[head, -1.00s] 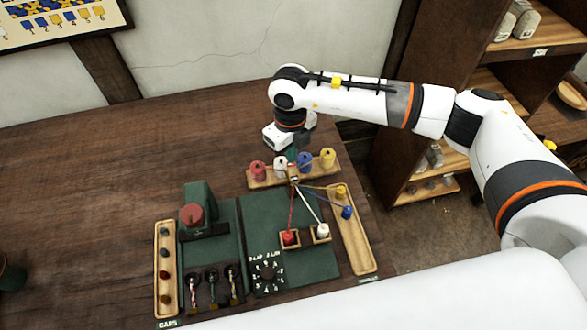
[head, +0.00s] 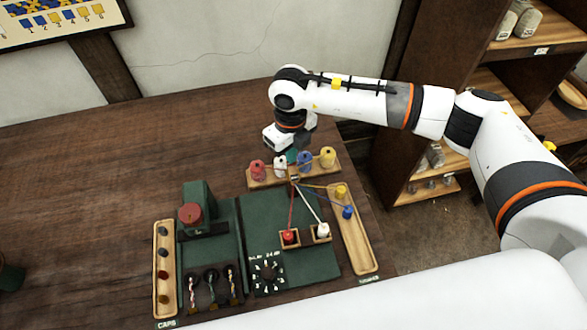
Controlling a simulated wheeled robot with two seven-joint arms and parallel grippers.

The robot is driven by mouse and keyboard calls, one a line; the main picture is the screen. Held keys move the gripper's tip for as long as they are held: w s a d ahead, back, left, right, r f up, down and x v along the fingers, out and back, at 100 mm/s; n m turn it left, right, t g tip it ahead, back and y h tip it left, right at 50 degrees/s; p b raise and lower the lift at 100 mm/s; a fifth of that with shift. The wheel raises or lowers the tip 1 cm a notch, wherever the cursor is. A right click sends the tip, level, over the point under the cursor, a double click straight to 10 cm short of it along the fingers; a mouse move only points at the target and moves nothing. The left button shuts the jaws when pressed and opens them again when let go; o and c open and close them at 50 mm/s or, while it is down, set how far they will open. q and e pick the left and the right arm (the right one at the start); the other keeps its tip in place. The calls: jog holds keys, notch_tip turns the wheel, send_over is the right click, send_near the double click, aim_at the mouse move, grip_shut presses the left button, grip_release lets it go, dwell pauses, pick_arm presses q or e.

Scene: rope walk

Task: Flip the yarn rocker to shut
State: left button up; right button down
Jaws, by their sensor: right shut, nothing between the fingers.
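My right gripper (head: 288,150) points down just behind the wooden spool rack (head: 262,182) near the back right of the table. It is shut and empty, and its fingertips are partly hidden by the spools. The rack bears a red spool (head: 257,170), a white spool (head: 281,167), a blue spool (head: 305,162) and a yellow spool (head: 328,157). I cannot pick out the yarn rocker for certain; it may be hidden by the gripper or the spools. My left gripper is not in view.
Yarn strands run forward from the rack to small bobbins at the green board (head: 262,215) and the right wooden tray (head: 356,247). A green stand with a red knob (head: 191,215) and a caps tray (head: 158,260) are left. The table's left side (head: 80,190) is mostly clear.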

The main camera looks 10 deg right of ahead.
jog(key=shift+f+b, duration=0.7)
jog(key=shift+f, duration=0.15)
jog(key=shift+r, duration=0.15)
jog(key=shift+r+p, duration=0.65)
jog(key=shift+r, duration=0.3)
notch_tip(320, 180, up, 6)
jog(key=p, duration=0.2)
jog(key=shift+p, duration=0.4)
jog(key=shift+s, duration=0.1)
